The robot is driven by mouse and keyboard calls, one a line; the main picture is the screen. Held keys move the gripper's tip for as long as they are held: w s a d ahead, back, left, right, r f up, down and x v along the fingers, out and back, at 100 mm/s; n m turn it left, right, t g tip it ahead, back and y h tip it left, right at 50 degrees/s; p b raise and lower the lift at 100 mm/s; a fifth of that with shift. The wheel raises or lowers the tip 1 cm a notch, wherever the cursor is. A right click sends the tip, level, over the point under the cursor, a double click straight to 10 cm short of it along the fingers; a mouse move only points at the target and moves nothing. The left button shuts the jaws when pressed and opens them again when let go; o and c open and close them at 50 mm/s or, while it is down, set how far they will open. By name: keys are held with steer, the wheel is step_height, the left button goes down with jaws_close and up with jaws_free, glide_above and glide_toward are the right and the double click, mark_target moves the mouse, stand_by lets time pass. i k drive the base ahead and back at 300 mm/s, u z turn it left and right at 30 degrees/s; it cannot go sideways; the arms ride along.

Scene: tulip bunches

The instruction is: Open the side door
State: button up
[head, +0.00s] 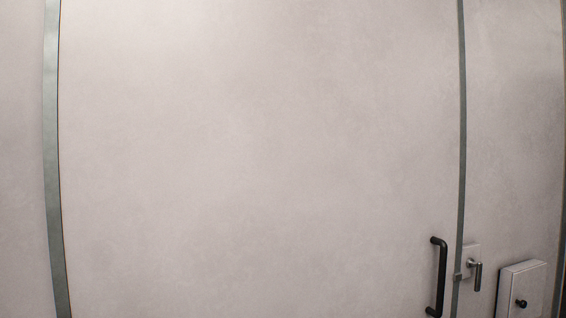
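A large pale door panel (250,160) fills most of the head view and looks closed. A dark upright bar handle (441,278) is fixed near its lower right edge. Just right of the panel, past a grey-green strip, a small plate carries a metal lever (477,274) that hangs downward. A small metal piece (459,277) sits on the strip between the handle and the lever. My gripper is not in view.
Grey-green vertical strips (54,160) (462,130) run along the left and right of the panel. A pale box (522,289) with a dark knob (521,303) is mounted at the lower right. The floor is not visible.

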mark_target(203, 158)
steer(key=z, duration=0.9)
steer(key=k, duration=0.15)
steer(key=u, duration=1.4)
steer(key=i, duration=0.5)
steer(key=z, duration=0.2)
steer(key=k, duration=1.1)
steer(key=z, duration=0.9)
steer(key=i, duration=1.75)
steer(key=u, duration=0.7)
